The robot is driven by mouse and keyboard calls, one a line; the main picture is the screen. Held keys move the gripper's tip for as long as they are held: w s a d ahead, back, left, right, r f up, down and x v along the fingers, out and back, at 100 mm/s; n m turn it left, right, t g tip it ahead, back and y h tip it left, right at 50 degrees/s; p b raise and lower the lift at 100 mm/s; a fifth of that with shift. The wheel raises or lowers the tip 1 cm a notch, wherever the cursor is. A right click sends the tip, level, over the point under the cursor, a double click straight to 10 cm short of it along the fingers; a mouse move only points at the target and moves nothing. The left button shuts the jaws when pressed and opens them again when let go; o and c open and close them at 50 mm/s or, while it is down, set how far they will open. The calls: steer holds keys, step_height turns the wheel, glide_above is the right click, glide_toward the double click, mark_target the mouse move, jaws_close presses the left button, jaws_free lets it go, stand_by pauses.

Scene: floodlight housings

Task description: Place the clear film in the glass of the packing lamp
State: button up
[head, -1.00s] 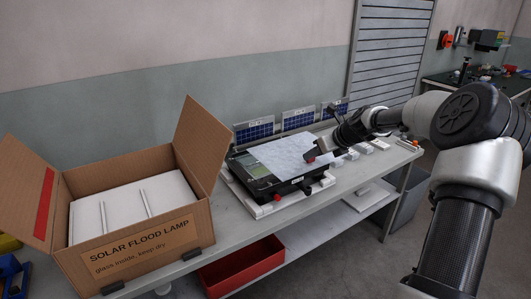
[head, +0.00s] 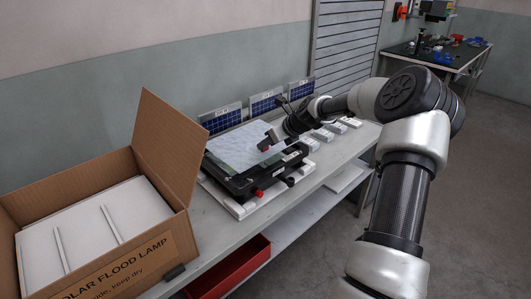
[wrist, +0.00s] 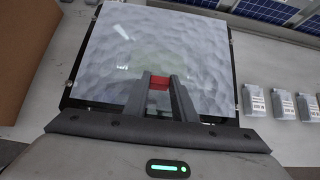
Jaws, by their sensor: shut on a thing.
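The black lamp housing (head: 240,183) lies on its back on a white stand on the bench. The clear film (head: 232,152), a pale, dimpled-looking sheet, lies over most of the housing's face; I cannot tell whether it touches the glass. In the wrist view the film (wrist: 110,60) spans nearly the whole frame, with a dark rim showing around it. My gripper (head: 268,143) is over the film's right part, shut on a small red piece that seems to be the film's tab. The wrist view shows my gripper (wrist: 160,82) with the red piece between its fingers.
An open cardboard box (head: 165,150) marked solar flood lamp stands at the left with white packing inside. Small solar panels (head: 266,103) stand along the wall. Several small grey packs (head: 323,135) lie right of the lamp. A red bin (head: 233,270) sits below the bench.

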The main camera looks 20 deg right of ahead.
mark_target(267, 151)
steer(key=shift+f, duration=1.85)
steer(key=shift+f+b, duration=0.2)
steer(key=shift+b, duration=0.1)
steer(key=o, duration=1)
steer(key=shift+r, duration=0.1)
